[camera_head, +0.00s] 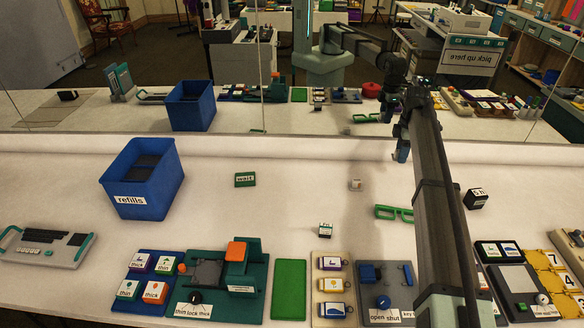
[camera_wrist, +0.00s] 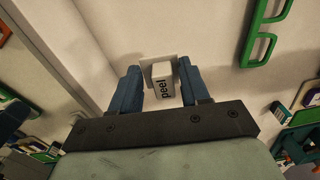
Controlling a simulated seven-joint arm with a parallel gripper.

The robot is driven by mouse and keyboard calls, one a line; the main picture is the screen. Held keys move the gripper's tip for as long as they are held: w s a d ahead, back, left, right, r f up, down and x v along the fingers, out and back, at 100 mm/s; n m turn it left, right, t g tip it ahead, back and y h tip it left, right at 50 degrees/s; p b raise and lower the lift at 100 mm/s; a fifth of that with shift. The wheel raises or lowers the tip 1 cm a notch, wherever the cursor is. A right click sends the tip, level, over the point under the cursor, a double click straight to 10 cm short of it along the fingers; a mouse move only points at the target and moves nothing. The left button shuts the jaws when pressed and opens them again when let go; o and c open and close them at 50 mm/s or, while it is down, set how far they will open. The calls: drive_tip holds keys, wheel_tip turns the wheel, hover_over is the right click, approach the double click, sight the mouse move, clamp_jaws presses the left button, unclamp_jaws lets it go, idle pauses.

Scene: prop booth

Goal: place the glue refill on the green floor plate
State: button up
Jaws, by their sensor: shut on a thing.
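My gripper (camera_head: 402,152) is at the back right of the table in the head view, raised in front of the mirror. In the wrist view its blue fingers (camera_wrist: 160,80) are shut on a small whitish block (camera_wrist: 164,80) marked "peel". No wording on it says glue, so I cannot tell by label that it is the glue refill. The block is not clear in the head view, hidden by the fingers. The green floor plate (camera_head: 289,290) lies flat and bare at the front middle, well to the left of and nearer than my gripper.
A teal machine (camera_head: 255,270) stands left of the plate, a beige panel (camera_head: 332,285) right of it. Small blocks (camera_head: 355,184) (camera_head: 325,230), green glasses (camera_head: 394,212) and a dark block (camera_head: 475,198) lie behind. A blue refills bin (camera_head: 140,208) stands left. The mid-table is mostly clear.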

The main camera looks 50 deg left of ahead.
drive_tip(key=s+a+n, duration=0.3)
drive_tip(key=s+a, duration=1.6)
drive_tip(key=a, duration=0.1)
drive_tip(key=m, duration=0.2)
hover_over(247, 179)
drive_tip(key=shift+a+f, duration=0.1)
drive_tip(key=shift+f, duration=4.45)
drive_tip(key=o, duration=1)
drive_tip(key=shift+f, duration=0.1)
drive_tip(key=shift+o, duration=0.2)
wheel_tip(247, 179, up, 12)
